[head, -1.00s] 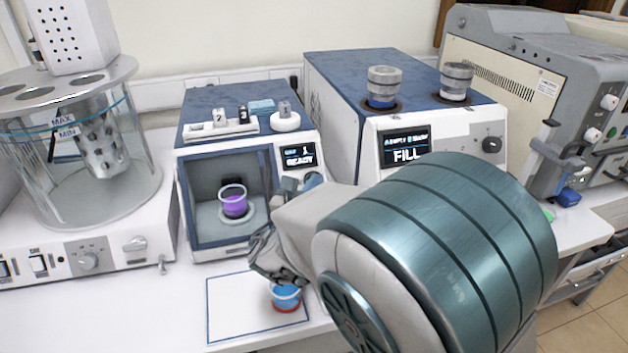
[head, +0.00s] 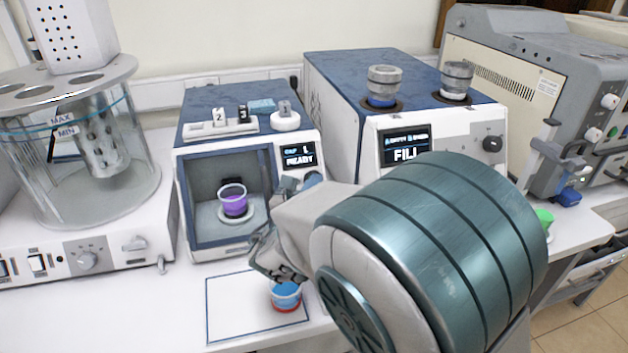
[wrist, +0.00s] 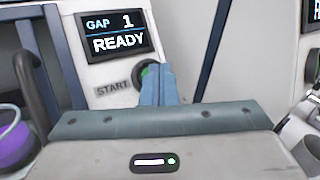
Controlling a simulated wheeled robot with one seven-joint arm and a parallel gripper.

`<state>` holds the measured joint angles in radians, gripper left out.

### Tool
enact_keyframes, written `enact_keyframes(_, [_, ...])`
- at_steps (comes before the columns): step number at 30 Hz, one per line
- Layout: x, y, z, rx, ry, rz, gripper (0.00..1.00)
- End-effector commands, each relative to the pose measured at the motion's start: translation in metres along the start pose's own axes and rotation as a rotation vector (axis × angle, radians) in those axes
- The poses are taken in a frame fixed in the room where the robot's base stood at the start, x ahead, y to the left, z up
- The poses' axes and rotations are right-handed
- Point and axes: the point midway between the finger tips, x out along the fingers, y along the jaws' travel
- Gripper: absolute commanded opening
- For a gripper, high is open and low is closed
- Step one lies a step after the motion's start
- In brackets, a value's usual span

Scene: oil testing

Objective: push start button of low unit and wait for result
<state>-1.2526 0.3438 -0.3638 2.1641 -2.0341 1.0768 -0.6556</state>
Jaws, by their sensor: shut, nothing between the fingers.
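The low unit (head: 190,148) is a white and blue box with an open chamber. A clear cup of purple liquid (head: 233,200) stands in the chamber; its edge also shows in the wrist view (wrist: 12,135). The unit's screen (head: 298,156) reads GAP 1 READY, clearer in the wrist view (wrist: 115,33). In the wrist view the START label (wrist: 113,88) sits beside a dark round button with a green part (wrist: 143,78), partly hidden by my fingers. My gripper (wrist: 155,72) is shut and empty, its tips over the button; I cannot tell whether they touch it.
A cup of blue liquid with a red base (head: 286,296) stands on the outlined white mat (head: 230,315) below my gripper. A taller unit showing FILL (head: 404,152) stands to the right. A glass bath (head: 60,180) stands at the left.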

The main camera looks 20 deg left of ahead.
Motion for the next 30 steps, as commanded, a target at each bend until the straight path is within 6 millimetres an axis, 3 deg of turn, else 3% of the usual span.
enact_keyframes(30, [0.0057,0.0046,-0.0040,0.000,0.000,0.001,0.00])
